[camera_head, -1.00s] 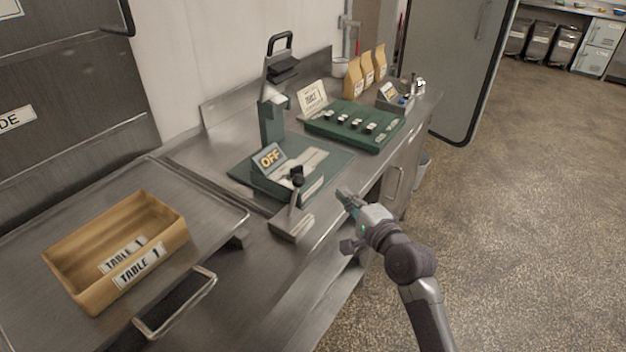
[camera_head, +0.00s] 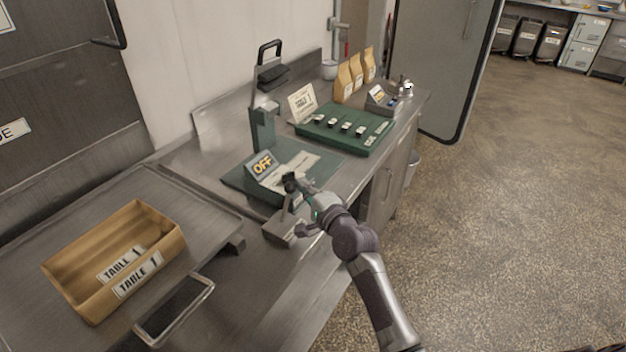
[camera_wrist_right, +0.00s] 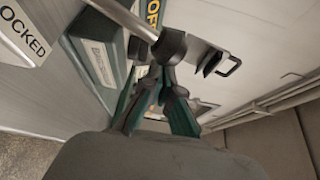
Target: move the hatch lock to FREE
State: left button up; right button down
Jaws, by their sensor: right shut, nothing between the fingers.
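The lever with a dark round knob (camera_head: 290,182) rises from a small grey base (camera_head: 280,231) at the front edge of the steel counter. In the right wrist view its pale rod runs to the black knob (camera_wrist_right: 172,45), and a label ending in "OCKED" (camera_wrist_right: 25,34) shows at the left. My right gripper (camera_head: 305,193) is at the knob, on its right side in the head view. In the right wrist view its green-edged fingers (camera_wrist_right: 165,78) are shut and empty, their tips at the knob; I cannot tell whether they touch. My left gripper is not in view.
Behind the lever stands a green press with an "OFF" sign (camera_head: 262,165). A green tray with several dark-and-white pieces (camera_head: 370,150) is farther back. A wooden "TABLE 1" box (camera_head: 62,268) sits at the left. The floor at the right is clear.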

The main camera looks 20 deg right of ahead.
jog(key=shift+f, duration=0.1)
jog(key=shift+a, duration=0.15)
dwell(0.3)
jog(key=s+a+n+b, duration=0.1)
jog(key=n, duration=0.1)
jog(key=s+a+r+n+t+y+b, duration=0.1)
jog(key=n+b, duration=0.1)
jog(key=s+a+n+t+b, duration=0.1)
jog(key=a, duration=0.1)
jog(key=shift+r+n+y+b, duration=0.3)
jog(key=shift+r+n, duration=0.05)
jog(key=shift+n, duration=0.05)
jog(key=a+n+b, duration=0.1)
jog(key=s+n+t+y+b, duration=0.1)
jog(key=n, duration=0.1)
jog(key=shift+s+a+r, duration=0.1)
jog(key=shift+s+a, duration=0.15)
jog(key=shift+a, duration=0.1)
jog(key=shift+s+a+n+t+y+b, duration=0.15)
jog(key=shift+s+a+n+y+b, duration=0.35)
jog(key=shift+n, duration=0.5)
jog(key=shift+s+a+n+t+y+b, duration=0.15)
jog(key=shift+s+a+n+y+b, duration=0.15)
jog(key=shift+a+n+y+b, duration=0.55)
jog(key=shift+d+f+n, duration=0.2)
jog(key=shift+d+n, duration=0.05)
jog(key=shift+r, duration=0.1)
